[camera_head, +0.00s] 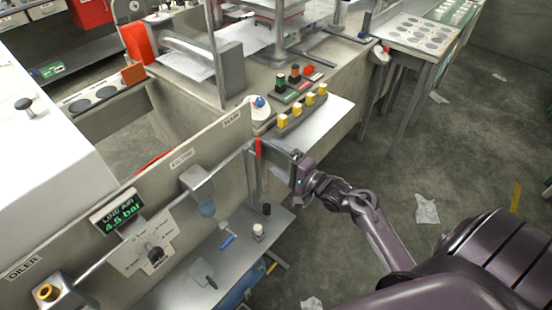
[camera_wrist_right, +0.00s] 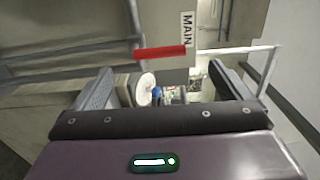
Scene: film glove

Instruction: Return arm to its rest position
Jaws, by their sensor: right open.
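My right arm comes in from the lower right of the head view. Its gripper (camera_head: 284,155) is beside the pipe panel, just right of a red lever (camera_head: 258,149) near the MAIN label. In the right wrist view the jaws (camera_wrist_right: 165,82) are apart with nothing held between them. The red lever (camera_wrist_right: 160,52) lies beyond the jaws, apart from them, beside the MAIN label (camera_wrist_right: 187,30). My left gripper is not in view.
A gauge reading LINE AIR 4.5 bar (camera_head: 121,211) is on the panel. A grey shelf (camera_head: 180,285) is below the pipe. A row of yellow-topped pieces (camera_head: 302,111) stands on the bench near the gripper. Open floor (camera_head: 440,150) lies right, with scattered paper.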

